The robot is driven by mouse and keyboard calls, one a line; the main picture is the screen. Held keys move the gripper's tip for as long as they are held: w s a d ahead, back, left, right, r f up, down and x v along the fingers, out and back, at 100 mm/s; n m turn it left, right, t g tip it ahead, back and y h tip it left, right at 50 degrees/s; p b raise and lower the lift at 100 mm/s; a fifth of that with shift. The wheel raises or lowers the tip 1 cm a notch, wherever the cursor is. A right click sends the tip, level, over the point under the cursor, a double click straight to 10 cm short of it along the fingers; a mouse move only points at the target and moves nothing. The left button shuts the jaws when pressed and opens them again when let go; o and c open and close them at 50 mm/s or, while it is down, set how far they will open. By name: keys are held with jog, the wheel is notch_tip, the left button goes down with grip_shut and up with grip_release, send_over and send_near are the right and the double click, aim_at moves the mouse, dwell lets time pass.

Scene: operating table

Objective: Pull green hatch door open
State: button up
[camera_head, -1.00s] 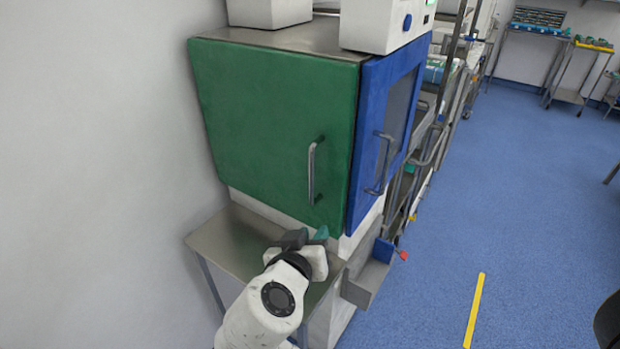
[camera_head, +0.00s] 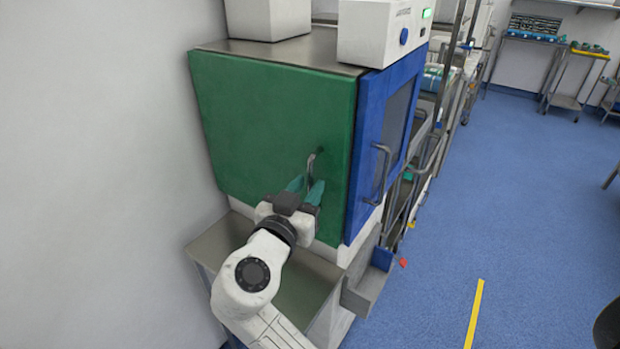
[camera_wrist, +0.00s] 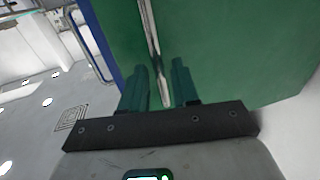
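The green hatch door (camera_head: 260,118) is on the front of a metal-topped cabinet and looks shut. Its vertical metal handle (camera_head: 311,168) is near the door's right edge; its lower part is hidden behind my gripper in the head view. My gripper (camera_head: 305,188) is at the lower part of the handle, with its teal fingers pointing up toward the door. In the wrist view the fingers (camera_wrist: 160,88) are spread apart, and the handle (camera_wrist: 153,40) runs down between them. Gaps show beside the handle, so the fingers do not look closed on it.
A blue door (camera_head: 383,130) with a window and its own handle adjoins the green door on the right. A metal shelf (camera_head: 222,245) juts out below. White boxes stand on the cabinet.

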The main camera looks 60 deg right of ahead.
jog(key=shift+x, duration=1)
grip_shut()
jog(key=shift+a, duration=0.1)
